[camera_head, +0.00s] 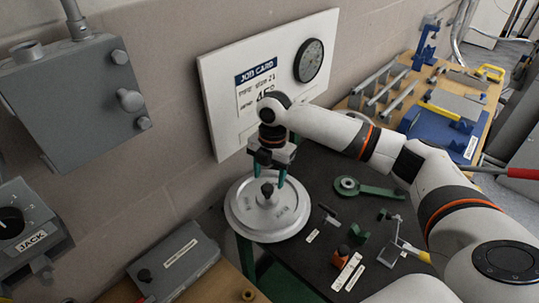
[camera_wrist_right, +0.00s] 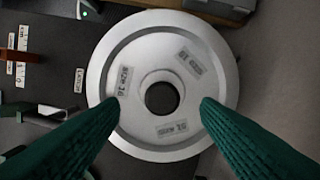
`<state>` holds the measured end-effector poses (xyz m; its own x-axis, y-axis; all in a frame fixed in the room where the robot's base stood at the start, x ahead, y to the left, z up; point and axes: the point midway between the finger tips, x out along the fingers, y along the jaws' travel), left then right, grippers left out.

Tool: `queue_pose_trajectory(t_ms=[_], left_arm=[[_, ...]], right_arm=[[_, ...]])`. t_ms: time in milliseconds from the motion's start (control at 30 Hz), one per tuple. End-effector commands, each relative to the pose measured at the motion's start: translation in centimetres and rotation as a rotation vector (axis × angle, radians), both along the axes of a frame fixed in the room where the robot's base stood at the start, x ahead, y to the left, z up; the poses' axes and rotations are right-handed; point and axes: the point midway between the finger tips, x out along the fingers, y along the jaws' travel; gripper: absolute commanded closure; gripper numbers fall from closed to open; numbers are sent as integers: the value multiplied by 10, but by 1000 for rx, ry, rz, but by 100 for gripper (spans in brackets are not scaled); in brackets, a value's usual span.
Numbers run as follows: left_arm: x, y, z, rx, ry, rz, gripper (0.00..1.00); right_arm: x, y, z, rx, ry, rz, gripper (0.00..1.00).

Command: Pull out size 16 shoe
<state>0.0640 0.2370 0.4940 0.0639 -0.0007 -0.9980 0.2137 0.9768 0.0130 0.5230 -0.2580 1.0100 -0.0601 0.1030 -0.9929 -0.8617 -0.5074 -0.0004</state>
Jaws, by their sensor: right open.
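A round pale grey disc (camera_head: 240,222) lies at the near left end of the dark bench top, with a dark knob (camera_head: 267,190) at its centre. In the right wrist view, the disc (camera_wrist_right: 112,55) carries three labels: the left label (camera_wrist_right: 124,80) seems to read size 16, the upper right label (camera_wrist_right: 190,62) seems to read 18, and the lower label (camera_wrist_right: 171,130) is harder to read. My right gripper (camera_head: 269,176) points down over the disc, its green fingers (camera_wrist_right: 160,103) open on either side of the dark centre. No separate shoe can be made out. My left gripper is out of view.
A white board with a job card (camera_head: 258,88) and a dial (camera_head: 309,60) stands behind. A green ring-ended tool (camera_head: 365,188), an orange part (camera_head: 340,257) and small labelled pieces lie right of the disc. Grey boxes (camera_head: 72,100) are on the left wall.

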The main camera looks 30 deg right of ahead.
Motion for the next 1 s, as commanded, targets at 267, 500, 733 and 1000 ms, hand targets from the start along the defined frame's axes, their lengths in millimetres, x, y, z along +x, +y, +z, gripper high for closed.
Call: queue_pose_trajectory(t_ms=[267,500,733,1000], left_arm=[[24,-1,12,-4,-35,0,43],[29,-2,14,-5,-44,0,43],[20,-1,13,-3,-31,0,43],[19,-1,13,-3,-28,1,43]], right_arm=[[-3,5,-40,0,2,0,43],[-3,6,-52,0,-1,1,43],[-3,6,-52,1,-1,1,46],[-3,6,-52,1,-1,0,90]])
